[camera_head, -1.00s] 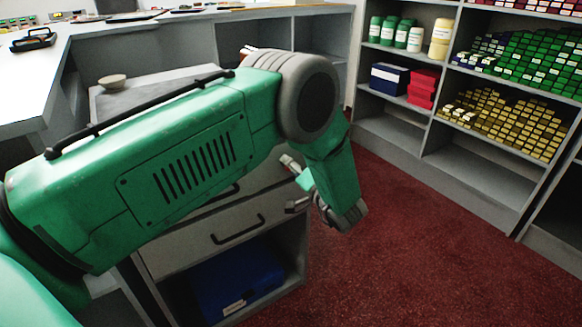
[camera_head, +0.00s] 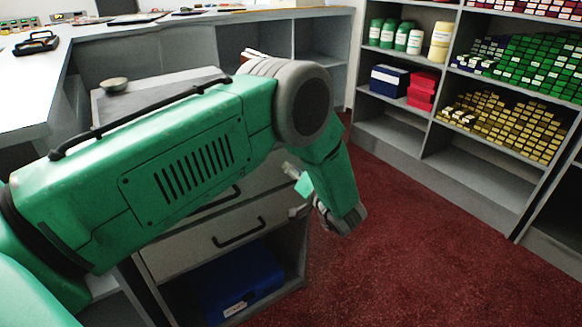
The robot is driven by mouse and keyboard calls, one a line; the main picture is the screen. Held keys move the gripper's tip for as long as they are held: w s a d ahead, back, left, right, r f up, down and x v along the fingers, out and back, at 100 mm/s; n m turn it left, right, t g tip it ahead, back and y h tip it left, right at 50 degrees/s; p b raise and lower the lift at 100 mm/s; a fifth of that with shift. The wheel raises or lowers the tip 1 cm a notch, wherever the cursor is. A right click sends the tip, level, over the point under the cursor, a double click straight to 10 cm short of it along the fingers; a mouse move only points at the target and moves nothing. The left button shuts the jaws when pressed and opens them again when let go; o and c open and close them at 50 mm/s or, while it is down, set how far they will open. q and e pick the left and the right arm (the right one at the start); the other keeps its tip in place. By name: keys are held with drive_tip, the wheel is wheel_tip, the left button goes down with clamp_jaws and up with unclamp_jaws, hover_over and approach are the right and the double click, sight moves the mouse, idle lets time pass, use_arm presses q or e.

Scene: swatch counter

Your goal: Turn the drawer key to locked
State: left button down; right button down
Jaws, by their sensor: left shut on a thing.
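The grey drawer unit (camera_head: 180,255) stands under my left arm, with a dark handle (camera_head: 238,232) on its lower drawer and part of another handle above it. My left gripper (camera_head: 297,212) is beside the right part of the drawer front, mostly hidden by my green arm and wrist. Its small grey tip points left toward the drawers. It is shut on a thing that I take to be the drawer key. The key and its lock are too hidden to see, so the key's angle cannot be told. My right gripper is out of view.
A blue box (camera_head: 243,283) sits in the open bay below the drawers. A small bowl (camera_head: 114,85) rests on the unit's top. The white counter (camera_head: 40,90) runs along the left. Shelves with swatches (camera_head: 500,125) stand right. Red carpet (camera_head: 420,255) is clear.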

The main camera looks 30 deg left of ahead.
use_arm(q)
drive_tip(key=n+p, duration=0.1)
drive_tip(key=n, duration=0.3)
drive_tip(key=shift+s+f+n, duration=0.1)
drive_tip(key=shift+n, duration=0.2)
drive_tip(key=shift+n+p, duration=0.45)
drive_tip(key=shift+n, duration=1.35)
drive_tip(key=c, duration=1.6)
unclamp_jaws()
drive_tip(key=shift+f, duration=0.1)
drive_tip(key=shift+c, duration=0.2)
drive_tip(key=shift+d, duration=0.1)
drive_tip(key=shift+s+d, duration=0.15)
drive_tip(key=shift+d, duration=0.2)
drive_tip(key=v, duration=1.1)
